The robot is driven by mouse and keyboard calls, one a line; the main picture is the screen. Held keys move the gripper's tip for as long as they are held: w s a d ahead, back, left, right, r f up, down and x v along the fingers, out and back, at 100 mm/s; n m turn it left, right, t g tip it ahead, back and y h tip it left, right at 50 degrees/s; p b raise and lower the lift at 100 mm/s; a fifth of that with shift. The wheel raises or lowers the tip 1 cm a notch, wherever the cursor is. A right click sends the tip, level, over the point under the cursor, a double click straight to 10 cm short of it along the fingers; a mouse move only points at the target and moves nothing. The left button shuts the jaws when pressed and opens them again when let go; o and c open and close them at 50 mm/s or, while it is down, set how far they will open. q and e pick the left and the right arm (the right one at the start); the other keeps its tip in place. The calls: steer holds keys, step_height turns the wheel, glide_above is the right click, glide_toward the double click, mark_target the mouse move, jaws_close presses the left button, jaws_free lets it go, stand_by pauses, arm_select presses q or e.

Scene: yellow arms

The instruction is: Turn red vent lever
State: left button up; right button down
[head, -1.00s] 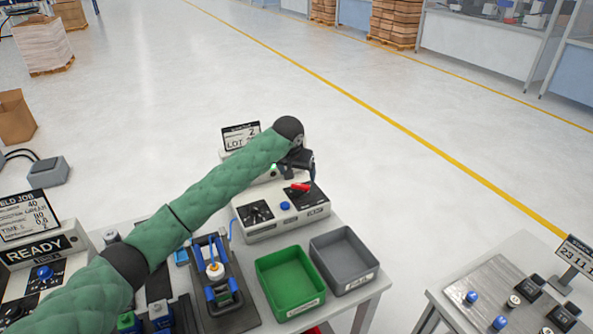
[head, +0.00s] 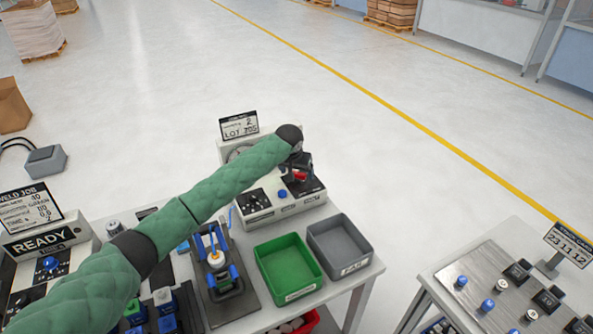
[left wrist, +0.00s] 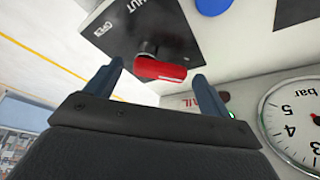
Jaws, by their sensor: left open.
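The red vent lever (head: 300,176) sits on the dark plate of the white test box (head: 258,218), partly covered by my left gripper (head: 299,164) in the head view. In the left wrist view the red lever (left wrist: 160,69) lies across the gap between the two fingertips of the left gripper (left wrist: 157,74). The fingers are open, one on each side of it, and a gap shows on the left side. Contact on the right side is hard to tell. The plate (left wrist: 125,35) carries OPEN and SHUT labels. My right gripper is not in view.
A pressure gauge (left wrist: 297,122) is close to the gripper on the box. A blue button (head: 282,194) is beside the lever plate. A green bin (head: 290,262) and a grey bin (head: 340,245) stand in front. A blue clamp fixture (head: 220,270) lies left.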

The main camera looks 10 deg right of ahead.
arm_select(q)
steer(key=c, duration=1)
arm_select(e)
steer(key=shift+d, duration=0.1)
